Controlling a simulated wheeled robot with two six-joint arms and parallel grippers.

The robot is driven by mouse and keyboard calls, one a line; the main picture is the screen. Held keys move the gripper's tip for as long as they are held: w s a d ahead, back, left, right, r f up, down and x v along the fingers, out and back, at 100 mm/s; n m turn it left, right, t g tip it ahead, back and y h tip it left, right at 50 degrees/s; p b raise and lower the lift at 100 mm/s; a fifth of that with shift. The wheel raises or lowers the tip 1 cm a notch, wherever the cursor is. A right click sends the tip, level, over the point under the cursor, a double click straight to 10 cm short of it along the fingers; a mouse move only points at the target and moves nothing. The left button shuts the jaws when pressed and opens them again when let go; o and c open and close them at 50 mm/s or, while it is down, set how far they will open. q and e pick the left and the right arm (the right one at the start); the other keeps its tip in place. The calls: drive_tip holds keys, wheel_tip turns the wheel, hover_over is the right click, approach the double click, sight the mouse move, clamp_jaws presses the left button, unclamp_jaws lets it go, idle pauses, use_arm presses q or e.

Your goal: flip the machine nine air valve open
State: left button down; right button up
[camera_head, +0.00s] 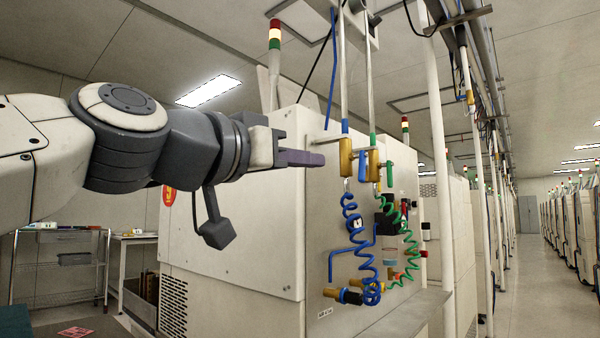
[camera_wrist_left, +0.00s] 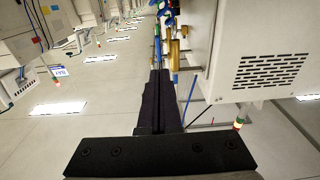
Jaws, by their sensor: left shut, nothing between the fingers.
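Two brass air valves hang on thin pipes at the side of a large white machine (camera_head: 240,230). The nearer valve (camera_head: 346,157) has a blue fitting above and a coiled blue hose below. The farther valve (camera_head: 373,166) has a green fitting and a coiled green hose. Small levers stick out to the side by the valves. My left gripper (camera_head: 320,159) is shut and empty, its tips pointing right, just left of the nearer valve. Whether they touch it is unclear. In the left wrist view, the shut fingers (camera_wrist_left: 160,75) point toward the brass fittings (camera_wrist_left: 174,50). A machine label (camera_head: 325,312) is too small to read.
Blue and green coiled hoses (camera_head: 357,235) hang below the valves, by brass fittings on the machine's side. A white vertical post (camera_head: 438,160) stands to the right. A wire rack (camera_head: 58,262) is at far left. The aisle (camera_head: 530,270) at right is clear.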

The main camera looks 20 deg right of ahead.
use_arm(q)
drive_tip(key=shift+v, duration=1.7)
